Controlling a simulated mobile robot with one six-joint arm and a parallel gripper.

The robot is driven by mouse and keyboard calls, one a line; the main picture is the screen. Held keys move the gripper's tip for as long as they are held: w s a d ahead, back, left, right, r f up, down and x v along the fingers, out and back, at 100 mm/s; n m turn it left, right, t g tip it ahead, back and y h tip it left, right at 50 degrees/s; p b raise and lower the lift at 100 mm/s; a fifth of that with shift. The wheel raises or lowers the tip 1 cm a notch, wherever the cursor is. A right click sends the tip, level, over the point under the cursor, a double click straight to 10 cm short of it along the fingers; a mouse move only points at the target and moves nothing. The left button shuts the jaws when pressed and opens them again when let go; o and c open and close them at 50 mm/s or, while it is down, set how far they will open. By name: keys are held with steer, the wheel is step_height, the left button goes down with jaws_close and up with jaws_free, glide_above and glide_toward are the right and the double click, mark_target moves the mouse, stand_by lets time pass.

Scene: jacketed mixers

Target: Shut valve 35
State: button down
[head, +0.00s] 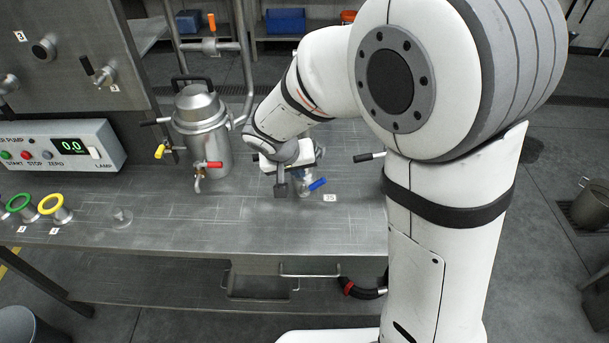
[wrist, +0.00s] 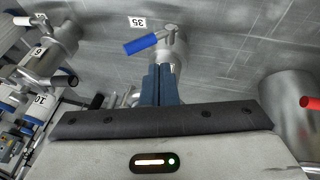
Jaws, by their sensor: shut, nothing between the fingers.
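Valve 35 has a blue lever (head: 318,184) and a metal body, and stands on the steel bench beside its "35" label (head: 330,198). In the wrist view the blue lever (wrist: 141,44) points left from the top of the valve body, with the upside-down label (wrist: 137,22) above it. My gripper (wrist: 160,72) is shut and empty. Its fingertips show just below the valve in the wrist view and overlap the lower part of its body; I cannot tell whether they touch. In the head view my wrist hides part of the valve and the fingertips.
A jacketed vessel (head: 203,130) with a red-handled valve (head: 208,165) and a yellow-handled valve (head: 162,151) stands left of my wrist. A black-handled lever (head: 368,157) is close on the right. A pump control box (head: 60,146) is at far left. The front bench strip is mostly clear.

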mark_target(314, 183)
steer(key=d+f, duration=0.1)
steer(key=f, duration=0.1)
steer(key=w+d+f, duration=0.1)
steer(key=d, duration=0.1)
steer(key=shift+f, duration=0.4)
